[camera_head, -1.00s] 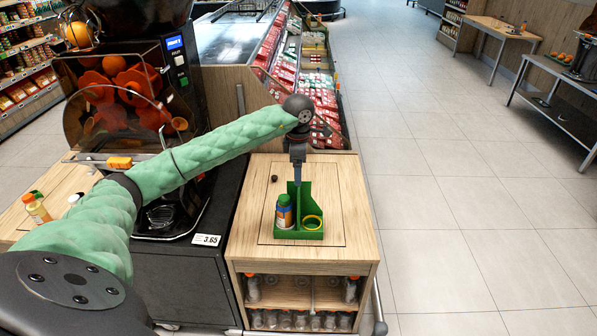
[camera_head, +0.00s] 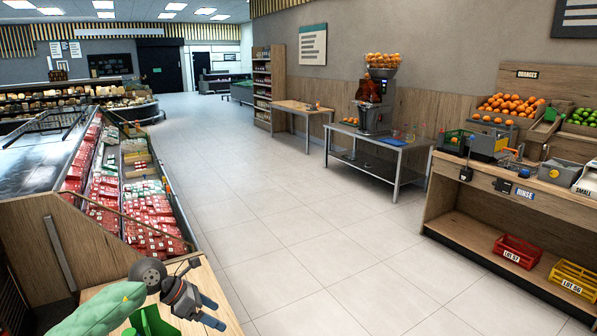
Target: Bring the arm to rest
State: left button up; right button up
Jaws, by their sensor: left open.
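My left arm (camera_head: 98,311) in its green sleeve comes in at the bottom left corner. My right gripper is not in view.
A refrigerated case of red packages (camera_head: 125,195) stands at the left. A metal table (camera_head: 375,155) bears an orange juicer (camera_head: 378,100). At the right, a wooden counter (camera_head: 470,190) holds oranges, with a red crate (camera_head: 518,251) and a yellow crate (camera_head: 573,278) below. The tiled floor between is clear.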

pick_arm(q)
jog(key=s+d+r+n+t+h, duration=0.4)
jog(key=d+r+n+t+h, duration=0.5)
jog(key=d+n, duration=0.25)
jog(key=s+a+f+n+t+y, duration=0.1)
jog(key=s+a+f+n+y, duration=0.35)
jog(key=n, duration=0.55)
jog(key=s+a+f+n+t+y, duration=0.2)
jog(key=a+f+n+y, duration=0.2)
jog(key=f+n+y, duration=0.35)
jog(key=s+a+f+n+t+y, duration=0.1)
jog(key=s+a+f+n+y, duration=0.25)
jog(key=n+y, duration=0.55)
jog(key=s+d+f+n+g+h, duration=0.15)
jog(key=s+f+n+g, duration=0.35)
jog(key=s, duration=0.6)
jog(key=s+f+n+g+h, duration=0.25)
jog(key=s+f+g, duration=0.35)
jog(key=s, duration=0.4)
jog(key=s+d+f+g, duration=0.1)
jog(key=s+d+f, duration=0.1)
jog(key=f, duration=1.7)
jog(key=s+d+f+g, duration=0.1)
jog(key=s+d+f, duration=0.1)
jog(key=f, duration=1.8)
jog(key=shift+s+f, duration=0.25)
jog(key=shift+s, duration=0.45)
